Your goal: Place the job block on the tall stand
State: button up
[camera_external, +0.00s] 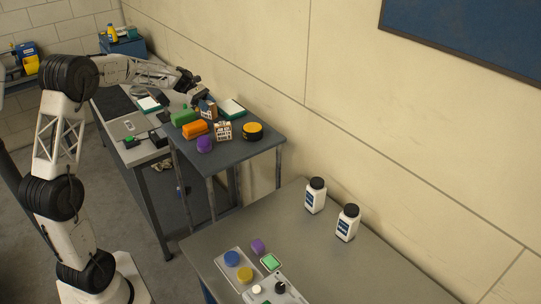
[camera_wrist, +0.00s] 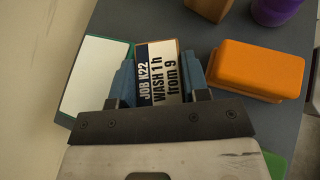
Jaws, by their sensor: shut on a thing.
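The job block (camera_wrist: 163,72) is a tan block with a white and dark-blue label reading "JOB K22 WASH 1 h from 9". My gripper (camera_wrist: 161,82) is shut on it, one blue finger on each side. In the external view my gripper (camera_external: 204,102) and the job block (camera_external: 208,111) are at the tall stand's far side, among other things. Whether the block touches the top is unclear. The tall stand (camera_external: 226,160) is a dark grey table with thin legs; its top also shows in the wrist view (camera_wrist: 222,28).
On the stand are an orange case (camera_external: 195,129), a green thing (camera_external: 184,117), a purple thing (camera_external: 204,144), a second labelled block (camera_external: 223,131), a yellow-topped black tin (camera_external: 252,131) and a green-edged white pad (camera_external: 233,108). The stand's front corner is clear. A lower bench (camera_external: 212,243) holds two bottles.

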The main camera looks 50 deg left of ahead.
jog(key=shift+f, duration=1.05)
jog(key=shift+f, duration=0.1)
jog(key=o, duration=1)
jog(key=v, duration=1.2)
jog(key=shift+a, duration=0.1)
